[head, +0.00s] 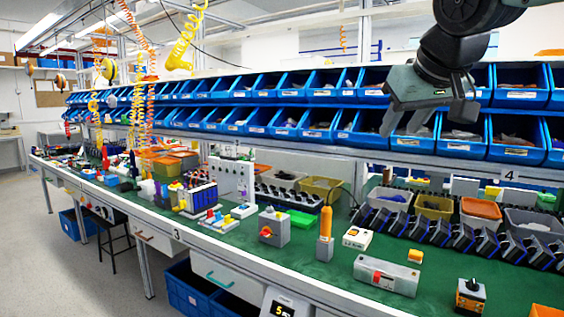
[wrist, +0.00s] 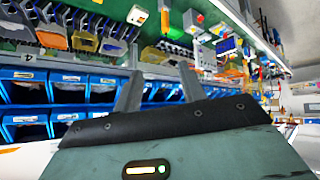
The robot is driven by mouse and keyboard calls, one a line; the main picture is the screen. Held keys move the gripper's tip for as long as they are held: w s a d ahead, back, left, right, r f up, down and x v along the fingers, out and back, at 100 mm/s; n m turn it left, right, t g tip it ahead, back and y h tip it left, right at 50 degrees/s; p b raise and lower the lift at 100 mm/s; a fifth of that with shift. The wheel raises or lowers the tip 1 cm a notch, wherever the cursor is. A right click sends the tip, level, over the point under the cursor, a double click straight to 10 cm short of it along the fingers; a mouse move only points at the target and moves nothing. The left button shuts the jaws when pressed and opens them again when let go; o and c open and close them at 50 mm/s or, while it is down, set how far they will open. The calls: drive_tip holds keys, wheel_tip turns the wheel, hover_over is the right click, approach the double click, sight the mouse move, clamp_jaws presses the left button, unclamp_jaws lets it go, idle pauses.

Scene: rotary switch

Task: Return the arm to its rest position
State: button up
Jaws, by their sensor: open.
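My gripper (head: 428,120) hangs in the upper right of the head view, well above the bench and in front of the blue bins. Its two fingers are apart with nothing between them. In the wrist view the gripper (wrist: 160,88) shows two spread, empty fingers, with the bench upside down beyond. A grey box with a red-orange rotary knob (head: 274,228) stands on the green bench top. Another box with a black rotary knob (head: 470,296) stands near the front right. My gripper is apart from both.
Two rows of blue bins (head: 520,86) run along the shelf behind the gripper. The green bench (head: 330,272) carries a grey box (head: 388,274), an orange-handled piece (head: 325,235) and several trays. Yellow and orange coiled hoses (head: 184,40) hang at the left, away from my gripper.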

drive_tip(key=s+a+f+n+g+y+p, duration=0.1)
drive_tip(key=s+a+f+g, duration=0.1)
drive_tip(key=s+a+f, duration=0.45)
drive_tip(key=s+a+f+n+g, duration=0.15)
drive_tip(key=s+f, duration=0.25)
drive_tip(key=f, duration=0.5)
drive_tip(key=s+d+f+n+g+p, duration=0.1)
drive_tip(key=s+f+g, duration=0.4)
drive_tip(key=s+f, duration=0.7)
drive_tip(key=s+n, duration=0.1)
drive_tip(key=s, duration=0.3)
drive_tip(key=shift+f+h, duration=0.25)
drive_tip(key=shift+h, duration=0.15)
drive_tip(key=shift+r+n+g, duration=0.1)
drive_tip(key=shift+n+g, duration=0.15)
